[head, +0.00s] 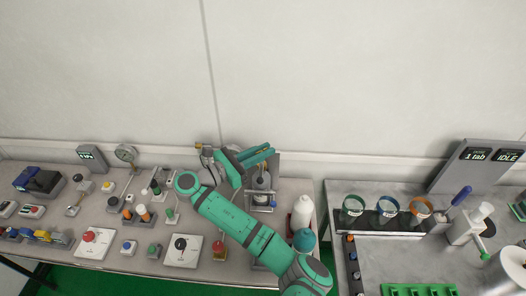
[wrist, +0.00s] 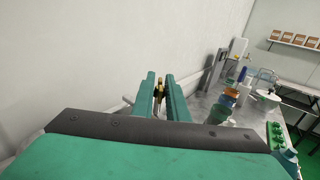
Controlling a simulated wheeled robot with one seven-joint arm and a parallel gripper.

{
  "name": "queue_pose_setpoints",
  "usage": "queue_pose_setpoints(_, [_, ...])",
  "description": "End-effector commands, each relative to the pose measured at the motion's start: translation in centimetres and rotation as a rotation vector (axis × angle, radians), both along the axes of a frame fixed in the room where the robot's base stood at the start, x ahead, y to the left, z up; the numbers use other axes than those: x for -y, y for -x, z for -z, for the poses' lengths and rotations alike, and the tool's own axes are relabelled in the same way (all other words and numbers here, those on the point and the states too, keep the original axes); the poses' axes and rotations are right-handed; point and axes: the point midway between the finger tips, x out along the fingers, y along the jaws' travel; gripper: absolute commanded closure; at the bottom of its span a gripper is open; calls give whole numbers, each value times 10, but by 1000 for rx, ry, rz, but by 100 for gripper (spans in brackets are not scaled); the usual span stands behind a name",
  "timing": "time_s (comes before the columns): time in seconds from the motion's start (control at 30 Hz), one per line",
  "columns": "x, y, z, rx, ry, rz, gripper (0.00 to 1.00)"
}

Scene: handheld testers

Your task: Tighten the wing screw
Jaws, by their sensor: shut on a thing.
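My gripper (head: 266,152) is at the back of the left bench, its teal fingers pointing right beside the top of a grey upright stand (head: 275,171). In the wrist view, the fingers (wrist: 160,80) are close together with a small brass-coloured piece (wrist: 160,89) between them, which I take to be the wing screw. The gripper is shut on it. Most of the piece is hidden by the fingers. I cannot make it out in the head view. How tight it sits cannot be told.
A white bottle (head: 302,213) and a teal-capped one (head: 303,239) stand right of the stand. A round gauge (head: 125,153) and several switches and testers fill the bench's left. The wall (head: 320,80) is close behind. Coloured-rim jars (head: 388,207) stand on the right bench.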

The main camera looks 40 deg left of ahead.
Motion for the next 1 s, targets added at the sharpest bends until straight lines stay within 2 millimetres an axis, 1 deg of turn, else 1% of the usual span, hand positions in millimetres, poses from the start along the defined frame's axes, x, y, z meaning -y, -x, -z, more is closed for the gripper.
queue_pose_setpoints(0.23, [1, -1, -2, 4, -2, 46, 100])
queue_pose_setpoints(0.67, [2, -2, -3, 6, -2, 52, 100])
queue_pose_setpoints(0.7, [2, -2, -3, 6, -2, 52, 77])
queue_pose_setpoints(1.0, [1, -1, -1, 4, -1, 49, 77])
